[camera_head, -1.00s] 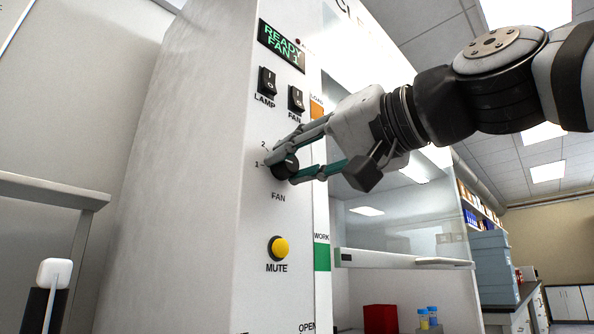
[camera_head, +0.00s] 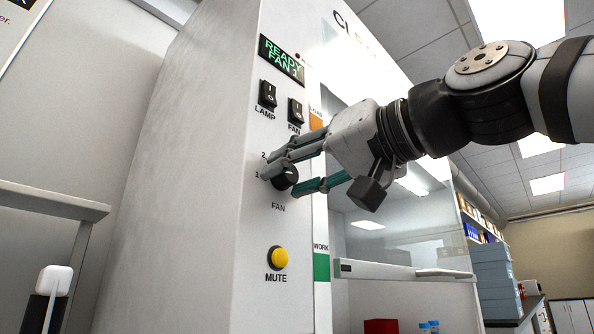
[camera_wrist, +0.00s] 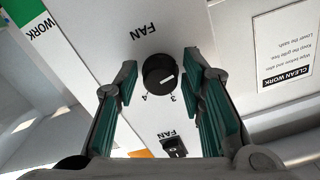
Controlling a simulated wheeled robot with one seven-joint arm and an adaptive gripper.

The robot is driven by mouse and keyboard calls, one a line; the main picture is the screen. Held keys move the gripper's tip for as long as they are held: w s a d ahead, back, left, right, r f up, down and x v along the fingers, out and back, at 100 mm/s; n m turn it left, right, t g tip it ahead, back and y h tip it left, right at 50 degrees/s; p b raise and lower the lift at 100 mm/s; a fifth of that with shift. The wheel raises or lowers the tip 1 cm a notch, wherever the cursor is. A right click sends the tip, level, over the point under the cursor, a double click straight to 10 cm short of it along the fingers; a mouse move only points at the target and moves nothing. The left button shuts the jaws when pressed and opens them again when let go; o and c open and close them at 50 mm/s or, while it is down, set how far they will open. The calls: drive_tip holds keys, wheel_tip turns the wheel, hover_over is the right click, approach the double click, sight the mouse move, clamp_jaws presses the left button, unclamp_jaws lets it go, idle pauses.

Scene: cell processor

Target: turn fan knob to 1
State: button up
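The black round fan knob (camera_head: 287,175) sits on the white front panel, above the FAN label and beside the marks 1 and 2. My gripper (camera_head: 281,180) reaches in from the right with its teal-padded fingers above and below the knob. In the wrist view the knob (camera_wrist: 160,74) lies between the spread fingers, with a gap on both sides. A white pointer line shows on its face, and the marks 3 and 4 show beside it. The gripper is open and holds nothing. The green display (camera_head: 281,60) reads READY and FAN, with what looks like a 1.
The LAMP switch (camera_head: 268,94) and FAN switch (camera_head: 295,111) are above the knob. The yellow MUTE button (camera_head: 277,258) is below. A glass sash (camera_head: 400,240) lies to the right. A shelf edge (camera_head: 50,203) is at the left.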

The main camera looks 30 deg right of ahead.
drive_tip(key=shift+s+r, duration=0.1)
drive_tip(key=shift+r, duration=0.05)
drive_tip(key=shift+s+d, duration=0.15)
drive_tip(key=shift+s, duration=0.05)
drive_tip(key=v, duration=1.1)
drive_tip(key=shift+s, duration=0.2)
